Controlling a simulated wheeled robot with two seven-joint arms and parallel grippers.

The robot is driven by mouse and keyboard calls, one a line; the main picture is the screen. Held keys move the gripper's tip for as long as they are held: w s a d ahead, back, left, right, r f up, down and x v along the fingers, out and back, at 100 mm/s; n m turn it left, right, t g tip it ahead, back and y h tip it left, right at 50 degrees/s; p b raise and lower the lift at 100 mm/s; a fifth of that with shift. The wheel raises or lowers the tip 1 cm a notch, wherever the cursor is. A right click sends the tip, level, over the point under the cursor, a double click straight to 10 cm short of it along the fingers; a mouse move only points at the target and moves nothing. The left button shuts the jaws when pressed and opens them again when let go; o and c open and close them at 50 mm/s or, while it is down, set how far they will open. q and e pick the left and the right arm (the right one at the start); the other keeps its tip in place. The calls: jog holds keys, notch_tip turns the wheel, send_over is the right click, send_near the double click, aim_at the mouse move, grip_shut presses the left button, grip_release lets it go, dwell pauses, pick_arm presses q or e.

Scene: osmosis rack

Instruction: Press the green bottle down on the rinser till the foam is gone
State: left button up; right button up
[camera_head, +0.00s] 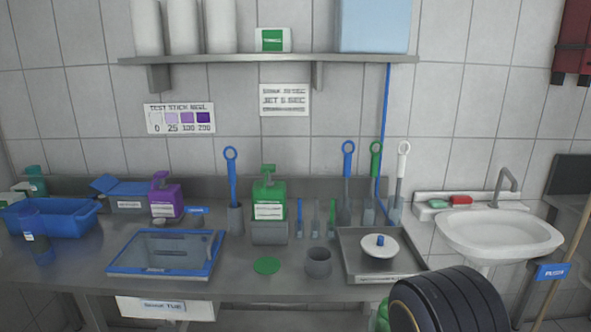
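A green piece (383,316), possibly the green bottle, shows at the bottom edge, mostly hidden behind a large black ribbed part that seems to be my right arm. I cannot tell whether it is held. The likely rinser is a white disc with a blue knob (380,246), in a shallow metal tray (358,267) at the counter's right end. No bottle is on it and no foam can be made out. A green pump dispenser (269,200) stands at the back of the counter. Neither gripper's fingers are in view.
A grey cup (318,262) and a flat green disc (266,265) are left of the tray. Upright brushes (348,180) stand behind the tray. A white sink (498,235) is at right.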

jog(key=w+d, duration=0.4)
jog(key=w, duration=0.3)
jog(key=shift+w+d+b, duration=0.15)
jog(key=shift+d+b, duration=0.15)
jog(key=shift+d, duration=0.05)
jog(key=n+p, duration=0.6)
jog(key=n, duration=0.6)
jog(key=shift+p, duration=0.3)
